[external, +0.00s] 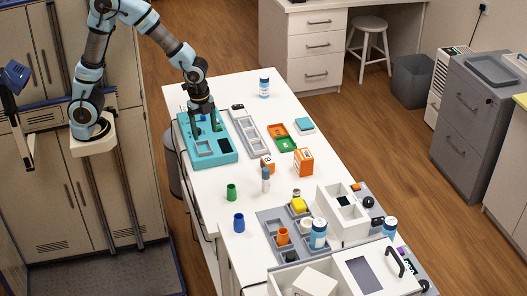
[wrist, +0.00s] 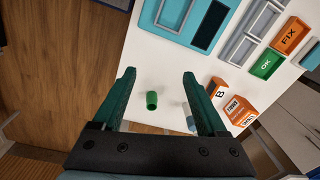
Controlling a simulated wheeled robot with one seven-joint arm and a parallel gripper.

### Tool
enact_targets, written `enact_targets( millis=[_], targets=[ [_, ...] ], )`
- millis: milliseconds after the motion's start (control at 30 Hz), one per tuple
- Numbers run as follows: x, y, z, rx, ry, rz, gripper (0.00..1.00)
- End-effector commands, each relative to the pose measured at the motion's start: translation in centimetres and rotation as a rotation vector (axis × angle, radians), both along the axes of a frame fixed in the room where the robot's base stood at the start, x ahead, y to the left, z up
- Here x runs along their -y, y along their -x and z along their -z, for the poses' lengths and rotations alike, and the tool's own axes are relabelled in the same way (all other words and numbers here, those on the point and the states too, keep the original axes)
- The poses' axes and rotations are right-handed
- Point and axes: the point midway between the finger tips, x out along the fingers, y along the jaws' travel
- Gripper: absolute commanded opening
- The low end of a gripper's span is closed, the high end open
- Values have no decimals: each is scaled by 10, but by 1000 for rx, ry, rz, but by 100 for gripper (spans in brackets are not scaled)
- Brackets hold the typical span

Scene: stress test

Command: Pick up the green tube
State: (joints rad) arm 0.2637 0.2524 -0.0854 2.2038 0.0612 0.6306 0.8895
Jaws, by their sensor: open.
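The green tube (external: 231,191) is a short cylinder standing on the white table, near its left edge. It also shows in the wrist view (wrist: 152,101), between my two fingers in the picture but beyond them on the table, touched by neither. My gripper (wrist: 158,76) is open and empty, with dark green fingers. In the external view my gripper (external: 205,127) points down over the teal tray (external: 222,158), farther back than the tube.
A grey-capped bottle (external: 265,181) stands right of the tube, and a blue tube (external: 239,222) stands in front. Orange boxes (external: 303,162) and grey trays (external: 250,133) lie to the right. The white table (external: 205,190) is bare around the tube.

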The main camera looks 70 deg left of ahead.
Motion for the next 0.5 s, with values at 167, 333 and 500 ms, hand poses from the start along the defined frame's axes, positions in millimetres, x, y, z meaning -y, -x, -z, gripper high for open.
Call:
enact_targets(
  millis=[167, 333, 500],
  targets=[
    [67, -30, 21, -36, -37, 603, 75],
    [120, -44, 34, -64, -56, 1079, 75],
    [148, -48, 40, -80, -62, 1337, 75]
  ],
)
